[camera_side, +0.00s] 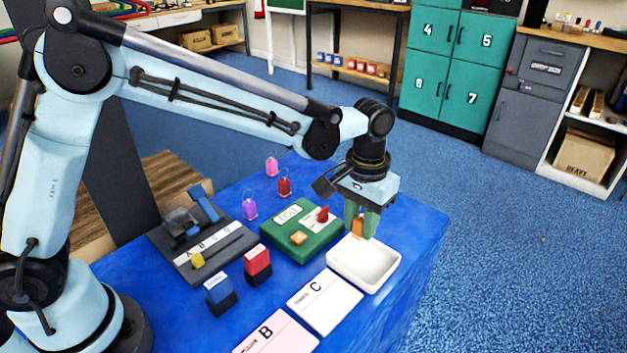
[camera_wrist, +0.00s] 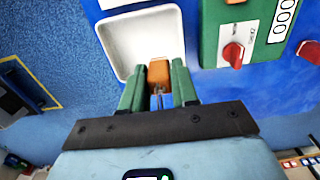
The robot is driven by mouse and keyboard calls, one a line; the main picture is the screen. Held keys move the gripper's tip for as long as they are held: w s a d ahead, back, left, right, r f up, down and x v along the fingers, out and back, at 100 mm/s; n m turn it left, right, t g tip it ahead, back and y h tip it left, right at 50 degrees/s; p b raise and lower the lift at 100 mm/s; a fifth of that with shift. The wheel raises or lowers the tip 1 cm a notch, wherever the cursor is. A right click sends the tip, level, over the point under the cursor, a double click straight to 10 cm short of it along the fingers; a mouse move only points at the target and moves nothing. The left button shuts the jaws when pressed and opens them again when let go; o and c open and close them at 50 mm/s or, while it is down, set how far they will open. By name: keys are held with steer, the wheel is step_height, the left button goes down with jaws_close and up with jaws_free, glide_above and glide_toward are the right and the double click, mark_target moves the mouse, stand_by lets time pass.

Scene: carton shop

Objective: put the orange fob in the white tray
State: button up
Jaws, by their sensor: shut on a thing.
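The orange fob (camera_side: 358,226) is between the green fingers of my gripper (camera_side: 361,222), which is shut on it. The fob hangs over the back left part of the white tray (camera_side: 381,283) in the side view. In the wrist view the fob (camera_wrist: 159,73) shows between the fingertips of my gripper (camera_wrist: 158,88), with the white tray (camera_wrist: 113,33) behind it. The tray looks empty. I cannot tell exactly how high the fob is above the tray.
A green board (camera_side: 283,251) with a red knob (camera_side: 323,214) and an orange button stands left of the tray. A white card marked C (camera_side: 325,301) lies in front.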

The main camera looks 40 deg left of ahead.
mark_target(358, 235)
steer(key=shift+w+a+f, duration=0.35)
steer(key=shift+w+f, duration=0.1)
steer(key=shift+f, duration=1.9)
steer(key=shift+f, duration=0.1)
steer(key=o, duration=1)
